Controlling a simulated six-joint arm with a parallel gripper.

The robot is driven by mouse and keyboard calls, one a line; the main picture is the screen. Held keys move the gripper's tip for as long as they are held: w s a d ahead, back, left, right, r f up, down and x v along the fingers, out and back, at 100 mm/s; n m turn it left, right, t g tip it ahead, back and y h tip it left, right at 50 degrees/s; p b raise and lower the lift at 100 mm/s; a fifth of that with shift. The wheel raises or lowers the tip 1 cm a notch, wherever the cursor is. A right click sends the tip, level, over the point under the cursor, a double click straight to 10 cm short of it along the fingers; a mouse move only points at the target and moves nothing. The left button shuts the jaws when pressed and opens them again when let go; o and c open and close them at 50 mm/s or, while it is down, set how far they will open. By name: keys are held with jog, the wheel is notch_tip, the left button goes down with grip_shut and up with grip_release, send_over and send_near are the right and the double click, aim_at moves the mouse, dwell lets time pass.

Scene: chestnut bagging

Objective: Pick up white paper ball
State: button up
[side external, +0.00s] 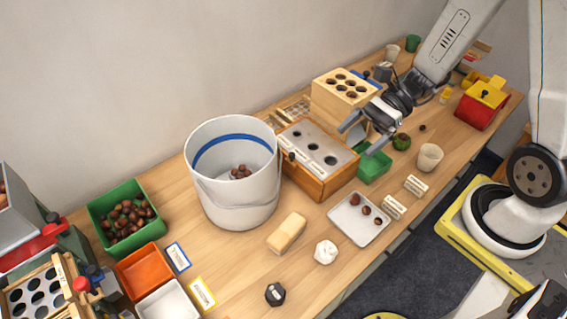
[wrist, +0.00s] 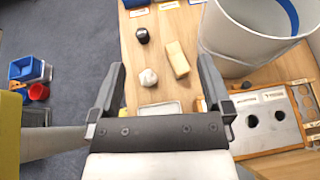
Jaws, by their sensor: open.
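The white paper ball (side external: 326,252) is a crumpled, faceted lump lying on the wooden table, in front of the white bucket and beside a tan block. In the wrist view the paper ball (wrist: 148,77) lies ahead of the fingers, between their lines and nearer the left one. My gripper (side external: 361,141) is open and empty, raised above the table near the green bin and the wooden box with holes. Its two fingers also show in the wrist view (wrist: 161,80), spread wide apart. The gripper is well away from the ball and not touching it.
The tan block (side external: 287,232), a black weight (side external: 275,294) and a white tray (side external: 358,219) with several chestnuts lie around the ball. The tall bucket (side external: 238,205) stands behind. The wooden box (side external: 318,187) and green bin (side external: 373,164) are below my gripper. Bare table surrounds the ball.

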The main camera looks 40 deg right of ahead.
jog(key=s+a+n+g, duration=0.2)
jog(key=s+a+g, duration=0.1)
jog(key=s+a, duration=0.1)
send_near(326, 250)
jog(key=f, duration=0.1)
jog(key=a+f, duration=0.1)
jog(key=f, duration=0.1)
jog(key=shift+a, duration=0.2)
dwell(0.3)
jog(key=shift+a, duration=0.1)
jog(key=shift+x, duration=1.2)
jog(key=shift+x, duration=2.65)
